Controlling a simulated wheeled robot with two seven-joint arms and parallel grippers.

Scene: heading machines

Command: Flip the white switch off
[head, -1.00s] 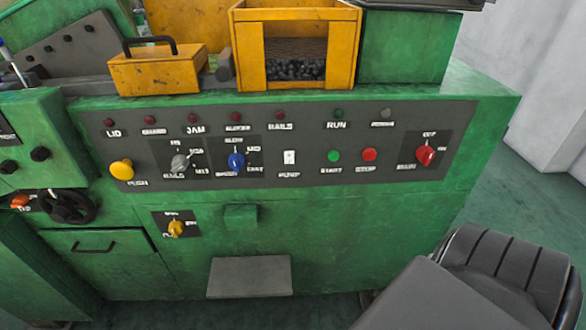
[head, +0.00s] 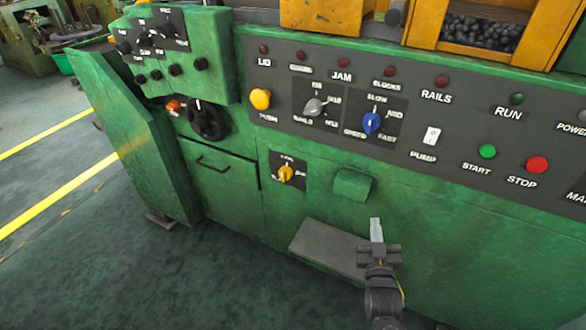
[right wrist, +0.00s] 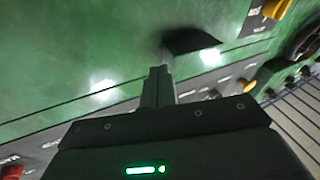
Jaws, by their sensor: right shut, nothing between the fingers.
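The white switch (head: 432,136) is a small white rocker above the label PUMP on the dark control panel (head: 460,155) of the green machine, in the head view. It sits between the blue knob and the green START button. My right gripper (head: 376,230) is shut and empty. In the head view it is below and left of the switch, apart from it, in front of the machine's lower face. In the right wrist view its shut fingers (right wrist: 158,88) point toward the green machine face. I cannot make out the switch there. My left gripper is in neither view.
On the panel are a blue knob (head: 371,122), a grey knob (head: 315,106), a yellow push button (head: 260,99), a green START button (head: 487,151) and a red STOP button (head: 537,165). A green box (head: 353,185) and a grey step (head: 325,243) protrude below. Floor at left is clear.

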